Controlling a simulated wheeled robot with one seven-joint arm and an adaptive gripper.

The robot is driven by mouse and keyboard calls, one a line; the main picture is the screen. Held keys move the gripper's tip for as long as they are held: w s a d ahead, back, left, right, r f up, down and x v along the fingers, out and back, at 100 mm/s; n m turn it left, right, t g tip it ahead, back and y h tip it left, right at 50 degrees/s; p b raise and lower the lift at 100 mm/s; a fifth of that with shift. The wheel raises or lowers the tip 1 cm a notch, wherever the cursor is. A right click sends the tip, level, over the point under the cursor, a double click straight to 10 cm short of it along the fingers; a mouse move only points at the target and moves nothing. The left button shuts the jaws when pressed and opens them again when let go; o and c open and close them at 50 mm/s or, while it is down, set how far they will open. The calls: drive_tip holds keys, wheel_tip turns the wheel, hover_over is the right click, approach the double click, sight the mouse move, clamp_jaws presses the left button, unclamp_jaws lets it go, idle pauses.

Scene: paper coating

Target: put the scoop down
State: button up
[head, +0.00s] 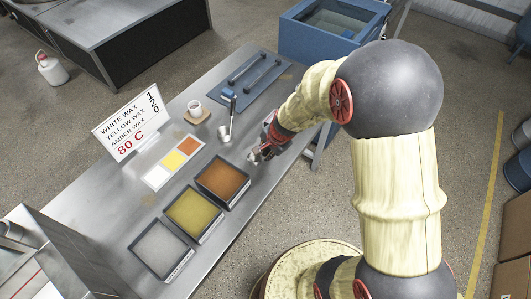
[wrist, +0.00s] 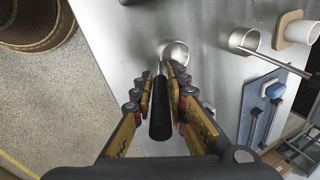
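My gripper (head: 264,150) is low over the steel table's right part, beyond the wax trays. In the wrist view its two fingers (wrist: 162,82) are close in on both sides of the scoop's dark handle (wrist: 160,112). The scoop's round metal bowl (wrist: 174,52) lies just past the fingertips, and it shows as a small pale shape beside the gripper in the head view (head: 252,157). The handle points back toward the wrist camera. I cannot tell whether the bowl touches the table (head: 185,97).
A metal ladle (head: 225,137) with a raised handle stands nearby, close to a white cup (head: 194,107) on a coaster. Orange (head: 223,180), yellow (head: 194,212) and white (head: 160,248) wax trays line the front.

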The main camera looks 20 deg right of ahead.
drive_tip(key=o, duration=0.3)
drive_tip(key=p+v, duration=0.2)
drive_tip(key=v, duration=0.5)
drive_tip(key=shift+w+r, duration=0.15)
drive_tip(key=shift+r, duration=0.05)
wheel_tip(320, 180, up, 10)
drive_tip(key=s+a+n, duration=0.1)
drive_tip(key=s+n, duration=0.2)
drive_tip(key=n, duration=0.1)
drive_tip(key=s+r+n, duration=0.3)
drive_tip(key=s+r, duration=0.1)
drive_tip(key=s, duration=0.1)
drive_tip(key=s+r+n+t+h, duration=0.1)
drive_tip(key=s+r+n, duration=0.2)
drive_tip(key=s+r, duration=0.2)
drive_tip(key=s+r+n+t, duration=0.1)
drive_tip(key=s+r+n, duration=0.2)
drive_tip(key=s+r, duration=0.2)
drive_tip(key=shift+s+d+r+h, duration=0.15)
drive_tip(key=shift+s, duration=0.45)
drive_tip(key=shift+s+d+r+h, duration=0.1)
drive_tip(key=shift+s+h, duration=0.05)
drive_tip(key=shift+s, duration=0.45)
wheel_tip(320, 180, down, 6)
drive_tip(key=b, duration=0.6)
drive_tip(key=shift+f, duration=0.1)
